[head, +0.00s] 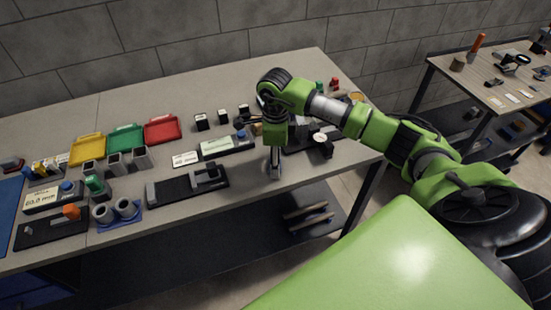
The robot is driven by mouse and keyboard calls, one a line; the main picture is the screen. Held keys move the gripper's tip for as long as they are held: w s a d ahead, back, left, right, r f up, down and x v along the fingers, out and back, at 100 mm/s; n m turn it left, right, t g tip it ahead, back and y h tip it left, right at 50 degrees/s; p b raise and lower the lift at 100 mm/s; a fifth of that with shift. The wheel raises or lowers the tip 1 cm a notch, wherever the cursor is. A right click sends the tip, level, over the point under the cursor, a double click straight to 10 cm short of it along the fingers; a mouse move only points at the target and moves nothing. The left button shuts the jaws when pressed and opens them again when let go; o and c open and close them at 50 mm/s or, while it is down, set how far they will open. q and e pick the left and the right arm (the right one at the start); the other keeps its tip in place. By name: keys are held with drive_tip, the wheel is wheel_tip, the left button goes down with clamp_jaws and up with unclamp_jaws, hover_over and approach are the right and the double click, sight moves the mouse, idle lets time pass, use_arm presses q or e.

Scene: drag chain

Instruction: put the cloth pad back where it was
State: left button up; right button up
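My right arm reaches in from the right, and my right gripper (275,172) points down at the front edge of the long grey table (230,80). Its fingers look close together, but they are too small to tell whether they are open or shut, or whether they hold anything. I cannot make out the cloth pad for sure. A small tan thing (256,129) shows beside the gripper's wrist, partly hidden by it. My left gripper is not in view.
A black fixture (190,187) lies left of the gripper. A second table (490,85) stands at the right. The grey table's back is clear.

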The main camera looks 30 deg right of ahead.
drive_tip(key=shift+r, duration=0.3)
wheel_tip(320, 180, up, 12)
drive_tip(key=b, duration=0.3)
drive_tip(key=shift+f, duration=0.15)
